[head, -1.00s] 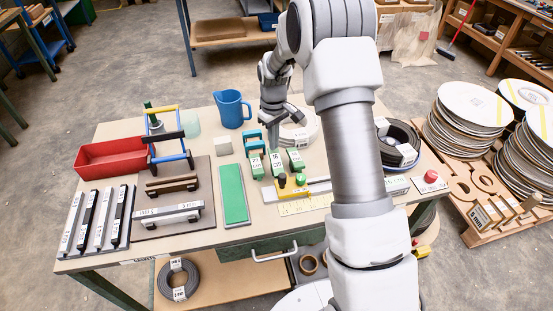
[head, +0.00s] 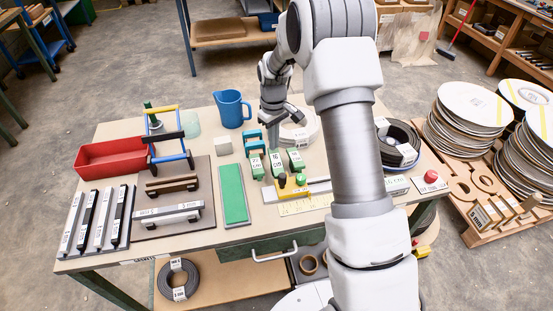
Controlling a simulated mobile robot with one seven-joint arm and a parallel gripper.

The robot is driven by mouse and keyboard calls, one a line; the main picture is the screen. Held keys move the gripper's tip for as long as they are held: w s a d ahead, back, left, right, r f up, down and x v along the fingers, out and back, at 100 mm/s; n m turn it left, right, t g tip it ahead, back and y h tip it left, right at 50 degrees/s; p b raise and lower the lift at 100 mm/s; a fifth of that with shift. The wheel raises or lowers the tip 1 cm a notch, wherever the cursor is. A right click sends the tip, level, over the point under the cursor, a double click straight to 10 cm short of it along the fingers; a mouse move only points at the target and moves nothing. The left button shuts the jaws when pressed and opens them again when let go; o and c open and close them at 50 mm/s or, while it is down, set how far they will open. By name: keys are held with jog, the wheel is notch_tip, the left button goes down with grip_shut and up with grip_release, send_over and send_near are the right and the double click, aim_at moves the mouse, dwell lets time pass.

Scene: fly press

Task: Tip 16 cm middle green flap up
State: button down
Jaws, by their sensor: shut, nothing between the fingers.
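Three green flaps with white labels stand in a row near the middle of the table. The middle flap (head: 277,164) reads 16 cm. One flap (head: 257,167) is to its left and another (head: 296,160) to its right. My gripper (head: 275,149) is shut and empty, pointing down at the far end of the middle flap. Whether it touches the flap cannot be told. The flap's far end is partly hidden by the fingers. A yellow block with a green knob (head: 301,179) sits just in front of the row.
A teal clamp-like piece (head: 254,142) stands close to the left of my gripper. A pale ring (head: 303,134) lies behind on the right. A blue jug (head: 232,109) stands farther back. A long green pad (head: 233,195) lies front left. My forearm covers the table's right part.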

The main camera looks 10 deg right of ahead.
aim_at(274, 152)
jog(key=shift+f+b, duration=0.75)
jog(key=shift+f, duration=0.5)
dwell(0.7)
jog(key=shift+r, duration=0.1)
jog(key=shift+r+p, duration=2.25)
jog(key=shift+r, duration=1.2)
